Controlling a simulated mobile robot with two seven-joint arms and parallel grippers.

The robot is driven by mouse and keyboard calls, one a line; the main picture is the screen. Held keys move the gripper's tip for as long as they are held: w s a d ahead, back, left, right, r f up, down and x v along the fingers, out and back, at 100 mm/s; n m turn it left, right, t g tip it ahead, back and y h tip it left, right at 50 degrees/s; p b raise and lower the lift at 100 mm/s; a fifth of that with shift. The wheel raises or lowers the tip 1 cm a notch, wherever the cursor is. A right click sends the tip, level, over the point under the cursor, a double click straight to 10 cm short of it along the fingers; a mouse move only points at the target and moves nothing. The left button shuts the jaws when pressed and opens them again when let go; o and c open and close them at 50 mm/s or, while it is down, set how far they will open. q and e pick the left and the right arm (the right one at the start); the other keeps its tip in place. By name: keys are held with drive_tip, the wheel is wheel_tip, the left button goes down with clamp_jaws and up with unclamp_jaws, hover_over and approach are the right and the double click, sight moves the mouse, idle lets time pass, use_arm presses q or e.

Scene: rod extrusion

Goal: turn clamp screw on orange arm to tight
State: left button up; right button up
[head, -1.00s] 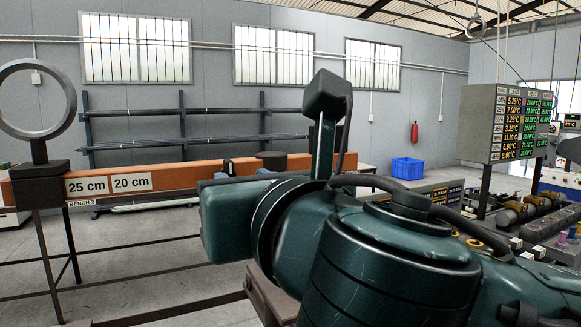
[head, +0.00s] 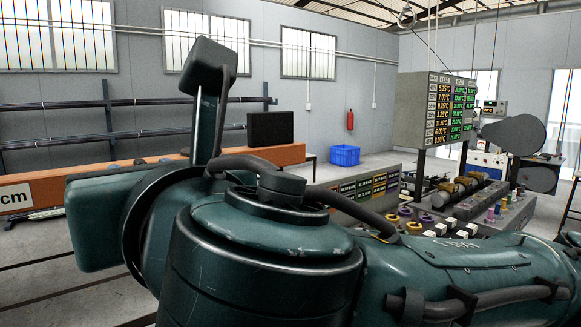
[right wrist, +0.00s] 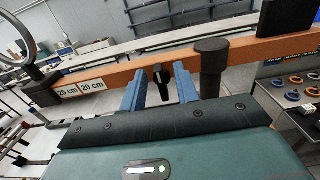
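The orange arm (head: 283,153) is a long horizontal beam behind my green arm in the head view. It also spans the right wrist view (right wrist: 130,73), with "25 cm" and "20 cm" labels at left. A small black knob (right wrist: 160,84), seemingly the clamp screw, sits at the beam's near side. My right gripper (right wrist: 160,88) shows two blue fingers, open, one on each side of the knob in the picture. I cannot tell whether they touch it. In the head view my own arm hides the knob and right gripper. My left gripper is not in view.
A black post (right wrist: 211,68) stands close right of the fingers. A black block (head: 270,128) sits near the beam's right end, and a ring (right wrist: 18,42) stands at its left end. A bench with coloured rings (right wrist: 292,95) is at right.

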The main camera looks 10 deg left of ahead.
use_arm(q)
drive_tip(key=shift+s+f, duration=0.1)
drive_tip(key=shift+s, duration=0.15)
use_arm(e)
drive_tip(key=shift+c, duration=0.5)
clamp_jaws()
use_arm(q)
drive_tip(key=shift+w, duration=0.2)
use_arm(e)
drive_tip(key=shift+f, duration=0.1)
